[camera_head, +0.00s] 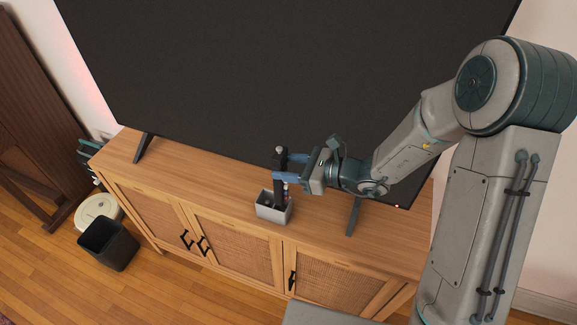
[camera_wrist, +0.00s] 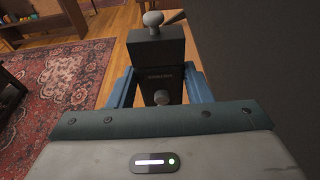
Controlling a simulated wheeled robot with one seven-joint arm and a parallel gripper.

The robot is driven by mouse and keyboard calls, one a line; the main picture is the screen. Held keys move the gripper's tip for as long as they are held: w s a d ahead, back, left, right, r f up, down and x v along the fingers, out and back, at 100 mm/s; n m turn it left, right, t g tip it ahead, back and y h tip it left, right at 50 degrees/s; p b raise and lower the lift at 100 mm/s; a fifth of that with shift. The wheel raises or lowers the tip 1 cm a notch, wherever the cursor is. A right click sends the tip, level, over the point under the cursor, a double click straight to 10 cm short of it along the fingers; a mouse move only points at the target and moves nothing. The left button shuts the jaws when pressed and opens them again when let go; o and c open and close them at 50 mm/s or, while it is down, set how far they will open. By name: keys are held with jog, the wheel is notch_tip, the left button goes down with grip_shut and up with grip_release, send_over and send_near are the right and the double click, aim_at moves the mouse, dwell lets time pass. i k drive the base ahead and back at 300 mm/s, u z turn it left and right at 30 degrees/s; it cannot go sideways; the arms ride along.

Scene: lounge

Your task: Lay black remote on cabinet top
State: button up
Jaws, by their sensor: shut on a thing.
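My gripper (camera_head: 285,168) is shut on an upright black object, which I take for the black remote (camera_head: 279,191), above the wooden cabinet top (camera_head: 215,168). Its lower end reaches down to a small grey open box (camera_head: 274,214) on the cabinet top; whether it is still inside the box or just behind its rim I cannot tell. In the wrist view the black remote (camera_wrist: 157,50) stands between the blue fingers, with a grey knob-like part at its upper end.
A large television (camera_head: 280,75) stands on the cabinet on two dark feet, close behind my gripper. The cabinet top left of the box is clear. On the floor at left are a black bin (camera_head: 108,243) and a round pale device (camera_head: 97,211).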

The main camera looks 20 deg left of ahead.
aim_at(197, 186)
jog(key=k, duration=1)
